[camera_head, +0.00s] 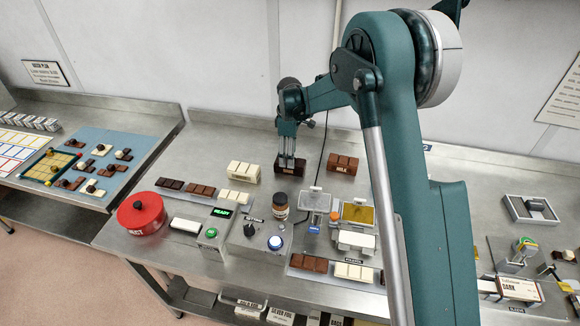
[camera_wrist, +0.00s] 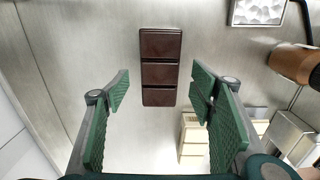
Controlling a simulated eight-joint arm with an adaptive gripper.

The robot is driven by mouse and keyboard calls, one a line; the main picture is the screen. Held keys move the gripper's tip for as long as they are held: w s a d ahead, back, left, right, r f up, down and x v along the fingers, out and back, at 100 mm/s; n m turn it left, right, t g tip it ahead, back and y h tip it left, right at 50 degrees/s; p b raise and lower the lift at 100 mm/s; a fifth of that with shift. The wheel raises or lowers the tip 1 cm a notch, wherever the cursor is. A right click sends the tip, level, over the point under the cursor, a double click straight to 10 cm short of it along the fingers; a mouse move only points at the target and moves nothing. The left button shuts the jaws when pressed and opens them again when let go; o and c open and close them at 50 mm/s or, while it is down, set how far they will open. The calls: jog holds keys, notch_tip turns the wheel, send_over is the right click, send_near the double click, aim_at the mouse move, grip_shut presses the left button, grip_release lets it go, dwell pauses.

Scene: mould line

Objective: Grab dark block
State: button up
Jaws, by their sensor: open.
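In the wrist view the dark block (camera_wrist: 161,68) shows as a dark brown bar with three sections. My gripper (camera_head: 287,151) is directly above it in the head view, with the fingertips overlapping its top. In the wrist view my gripper (camera_wrist: 161,90) is open, with green pads spread to either side of the block and clear gaps on both sides. Whether the fingers reach below its top is hard to tell.
A cream block (camera_head: 243,172) stands to the left and a milk block (camera_head: 343,164) to the right. Bare bench lies behind the blocks.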

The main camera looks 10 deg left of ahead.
jog(key=shift+f, duration=0.35)
jog(key=shift+f, duration=0.1)
jog(key=shift+f, duration=2.5)
jog(key=c, duration=1.3)
jog(key=shift+r, duration=0.2)
jog(key=shift+r, duration=4.85)
